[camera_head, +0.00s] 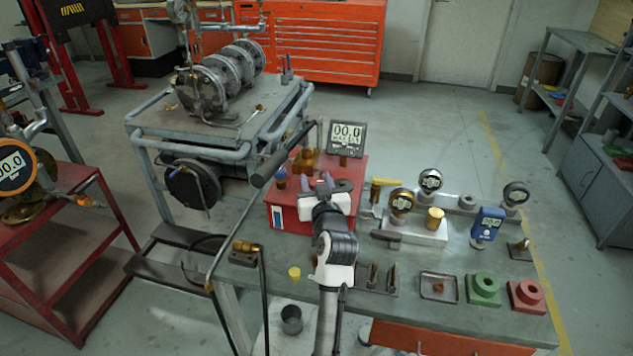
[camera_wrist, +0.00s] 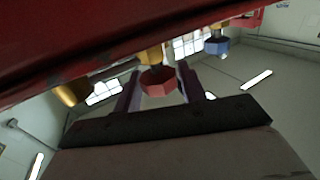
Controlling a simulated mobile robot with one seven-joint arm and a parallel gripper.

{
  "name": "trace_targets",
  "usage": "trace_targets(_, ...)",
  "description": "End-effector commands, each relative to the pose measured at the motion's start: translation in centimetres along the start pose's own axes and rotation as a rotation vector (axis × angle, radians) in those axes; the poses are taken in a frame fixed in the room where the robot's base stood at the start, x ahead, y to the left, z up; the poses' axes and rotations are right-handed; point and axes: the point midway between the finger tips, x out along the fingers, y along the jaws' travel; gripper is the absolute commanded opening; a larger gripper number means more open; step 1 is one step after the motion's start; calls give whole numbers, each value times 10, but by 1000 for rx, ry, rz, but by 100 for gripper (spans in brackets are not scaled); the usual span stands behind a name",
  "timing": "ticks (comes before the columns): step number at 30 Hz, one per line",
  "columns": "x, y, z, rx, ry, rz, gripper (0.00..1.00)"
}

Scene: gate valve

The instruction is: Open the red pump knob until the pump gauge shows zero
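The pump gauge (camera_head: 346,136) on top of the box appears to read 00.0.
A blue knob (camera_wrist: 217,46) is close to the red knob, and a brass fitting (camera_wrist: 72,92) is on the other side. A block with round gauges (camera_head: 415,229) stands right of my arm. The workbench (camera_head: 455,267) holds a small tray, green and red blocks and a yellow cap.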

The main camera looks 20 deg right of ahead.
Motion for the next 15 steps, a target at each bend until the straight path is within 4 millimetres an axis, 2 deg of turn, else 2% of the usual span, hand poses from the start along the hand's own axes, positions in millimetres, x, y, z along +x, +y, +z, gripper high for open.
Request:
trace_targets(1, 0, 0, 0, 0, 0, 0, 34)
trace_targets(6, 0, 0, 0, 0, 0, 0, 12)
trace_targets(15, 1, 2, 5, 5, 0, -75, 10)
